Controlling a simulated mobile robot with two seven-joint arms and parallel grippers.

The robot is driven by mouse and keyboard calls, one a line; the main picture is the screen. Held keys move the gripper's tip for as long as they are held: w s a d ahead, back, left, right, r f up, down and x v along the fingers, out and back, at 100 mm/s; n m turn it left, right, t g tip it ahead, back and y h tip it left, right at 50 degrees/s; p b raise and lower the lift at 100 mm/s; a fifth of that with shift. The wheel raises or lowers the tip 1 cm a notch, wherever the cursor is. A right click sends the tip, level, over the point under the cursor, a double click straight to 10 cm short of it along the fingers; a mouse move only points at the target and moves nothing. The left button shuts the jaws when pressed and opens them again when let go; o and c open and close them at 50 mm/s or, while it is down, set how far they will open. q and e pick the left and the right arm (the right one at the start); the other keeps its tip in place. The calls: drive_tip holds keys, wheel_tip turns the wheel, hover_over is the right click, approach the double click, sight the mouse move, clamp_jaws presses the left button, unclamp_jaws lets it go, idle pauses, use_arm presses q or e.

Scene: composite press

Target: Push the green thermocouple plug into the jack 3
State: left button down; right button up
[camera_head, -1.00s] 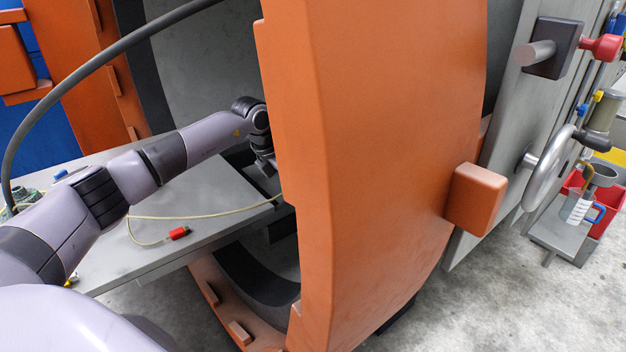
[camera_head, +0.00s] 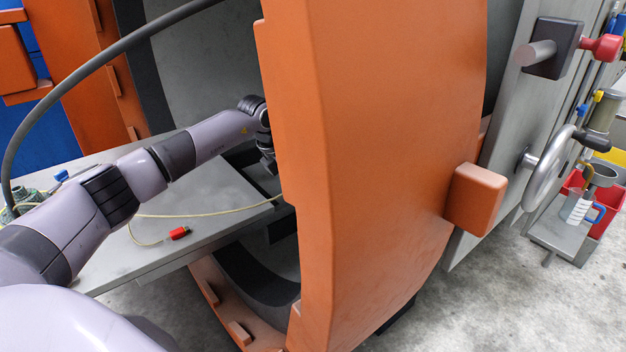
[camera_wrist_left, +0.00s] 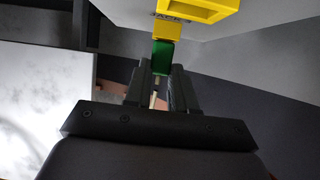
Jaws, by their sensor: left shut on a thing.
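In the left wrist view, the green thermocouple plug (camera_wrist_left: 162,57) is between the two fingers of my left gripper (camera_wrist_left: 165,80), which is shut on it. A pale cable shows between the fingers behind the plug. The plug's far end meets a small yellow block (camera_wrist_left: 167,30), apparently the jack, under a partly covered "JACK" label on a grey surface. I cannot read its number or tell how deep the plug sits. In the head view, my left wrist (camera_head: 266,150) reaches behind the orange door edge, which hides the fingers, plug and jack. My right gripper is out of view.
The orange door (camera_head: 385,150) stands close to the right of my left wrist. A red plug (camera_head: 180,233) on a cable lies on the grey table (camera_head: 215,240). A larger yellow frame (camera_wrist_left: 205,9) is just above the small block.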

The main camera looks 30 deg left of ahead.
use_arm(q)
drive_tip(key=shift+w, duration=0.15)
drive_tip(key=c, duration=0.9)
unclamp_jaws()
drive_tip(key=shift+d, duration=0.1)
drive_tip(key=shift+o, duration=0.2)
drive_tip(key=v, duration=0.7)
drive_tip(key=shift+r, duration=0.1)
